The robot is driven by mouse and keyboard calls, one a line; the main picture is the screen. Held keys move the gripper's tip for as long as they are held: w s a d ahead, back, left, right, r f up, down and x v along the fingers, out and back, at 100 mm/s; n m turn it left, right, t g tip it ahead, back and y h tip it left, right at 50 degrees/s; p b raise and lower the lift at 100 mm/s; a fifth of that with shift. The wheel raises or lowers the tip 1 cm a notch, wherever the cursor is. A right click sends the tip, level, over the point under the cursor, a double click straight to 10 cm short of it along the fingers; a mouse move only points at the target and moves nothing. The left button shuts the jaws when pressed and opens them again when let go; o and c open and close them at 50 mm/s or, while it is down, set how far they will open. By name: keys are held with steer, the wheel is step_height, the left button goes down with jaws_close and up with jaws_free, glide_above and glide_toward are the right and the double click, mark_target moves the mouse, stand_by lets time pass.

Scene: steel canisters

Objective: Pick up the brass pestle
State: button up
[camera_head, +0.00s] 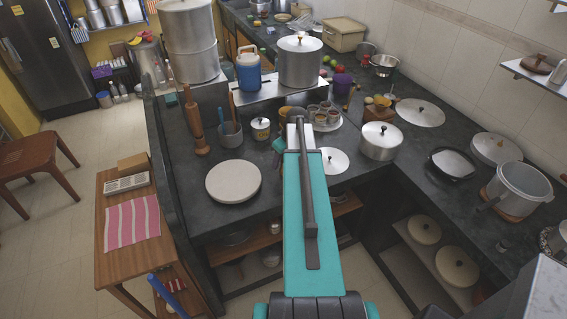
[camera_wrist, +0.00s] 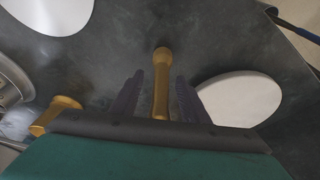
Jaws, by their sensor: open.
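The brass pestle (camera_wrist: 161,92) is a slim golden rod with a rounded knob at its far end, in the middle of the wrist view. My gripper (camera_wrist: 158,77) is open, with one dark finger on each side of the pestle and a visible gap to both. The near end of the pestle is hidden by the gripper's body. I cannot tell how far below the fingers it lies. A brass-coloured vessel (camera_wrist: 58,113) is left of the fingers. In the head view my teal arm covers this spot and the pestle cannot be made out.
A pale disc (camera_wrist: 240,103) lies close to the right finger. On the dark counter, a round white board (camera_head: 233,181) is left of my arm, and a lidded steel pot (camera_head: 380,141) and flat lid (camera_head: 333,160) are right. A tall wooden pestle (camera_head: 196,123) stands at the left.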

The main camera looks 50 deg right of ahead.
jaws_close()
steer(key=shift+r, duration=0.15)
stand_by(0.4)
steer(key=shift+r+b, duration=1.15)
steer(key=shift+r, duration=0.5)
steer(key=s+a+b, duration=0.4)
steer(key=s+b, duration=0.1)
steer(key=s, duration=0.7)
steer(key=shift+s+r+b, duration=0.3)
steer(key=shift+s+r, duration=0.05)
steer(key=shift+r, duration=0.1)
steer(key=shift+b, duration=0.7)
steer(key=b, duration=0.6)
steer(key=shift+s+b, duration=0.25)
steer(key=shift+b, duration=0.1)
